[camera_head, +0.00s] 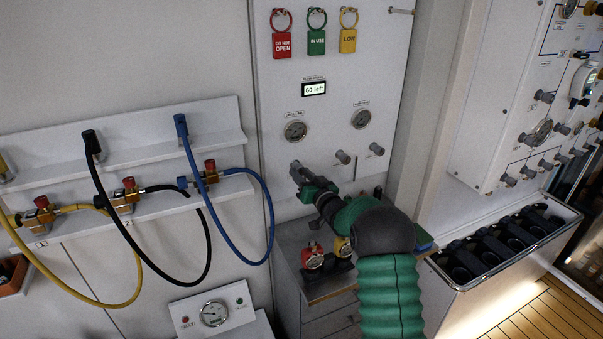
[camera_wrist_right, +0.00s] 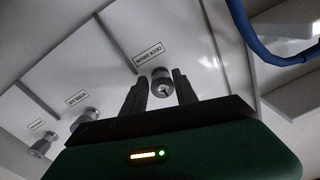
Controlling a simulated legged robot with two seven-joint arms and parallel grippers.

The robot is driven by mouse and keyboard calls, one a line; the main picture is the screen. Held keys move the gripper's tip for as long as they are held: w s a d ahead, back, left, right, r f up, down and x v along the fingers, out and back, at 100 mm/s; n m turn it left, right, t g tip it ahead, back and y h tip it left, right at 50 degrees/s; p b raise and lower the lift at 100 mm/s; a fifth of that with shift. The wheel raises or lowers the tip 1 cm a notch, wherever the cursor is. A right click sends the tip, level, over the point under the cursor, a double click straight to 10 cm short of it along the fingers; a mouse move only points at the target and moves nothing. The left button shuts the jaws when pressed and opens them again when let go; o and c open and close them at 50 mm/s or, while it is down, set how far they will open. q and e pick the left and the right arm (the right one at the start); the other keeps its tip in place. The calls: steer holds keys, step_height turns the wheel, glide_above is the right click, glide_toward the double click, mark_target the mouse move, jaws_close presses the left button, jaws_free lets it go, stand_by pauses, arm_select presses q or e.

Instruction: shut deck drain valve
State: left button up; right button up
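The deck drain valve is a small grey knob on the white panel, in the right wrist view (camera_wrist_right: 162,82) beside a label that appears to read "DECK DRAIN". In the head view the valve (camera_head: 295,165) is the leftmost of three knobs, partly covered by my right gripper. My right gripper (camera_head: 301,178) is at this knob. In the right wrist view its two dark fingers (camera_wrist_right: 159,92) stand apart on either side of the knob, with a small gap on the left; firm contact is not visible. My left gripper is not in view.
Two more knobs (camera_head: 342,157) (camera_head: 376,149) sit to the right. Gauges (camera_head: 295,131) (camera_head: 361,119) and hanging red, green and yellow tags (camera_head: 317,42) are above. A blue hose (camera_head: 268,215) loops close on the left. A cabinet top (camera_head: 292,237) with red and yellow items lies below.

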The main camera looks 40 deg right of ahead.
steer(key=shift+o, duration=1.1)
steer(key=shift+d, duration=0.1)
steer(key=shift+o, duration=0.3)
steer(key=shift+d+r, duration=0.1)
steer(key=shift+r, duration=0.1)
steer(key=b+v, duration=0.2)
steer(key=v, duration=1.4)
steer(key=shift+s+f+b, duration=0.3)
